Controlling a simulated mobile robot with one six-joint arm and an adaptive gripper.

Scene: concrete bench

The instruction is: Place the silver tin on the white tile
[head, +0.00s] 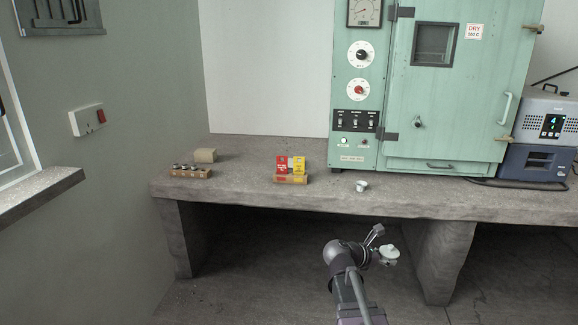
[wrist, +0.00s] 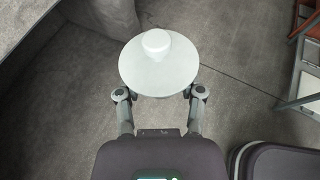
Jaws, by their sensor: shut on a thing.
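My gripper (head: 380,247) is in front of the bench, below the level of its top. It is shut on a pale round lid-like thing (head: 389,256) with a small knob. In the wrist view the same lid-like thing (wrist: 158,74) is a wide flat disc with the knob on its far part, and the two fingers of my gripper (wrist: 160,95) hold its near edge from either side. I make out no silver tin and no white tile in either view.
On the concrete bench (head: 240,188) stand a block with small vials (head: 190,172), a beige block (head: 204,155), red and yellow packets (head: 290,166), a small white cup-like thing (head: 361,186) and a green oven (head: 455,100). Bare bench lies between the packets and the cup-like thing.

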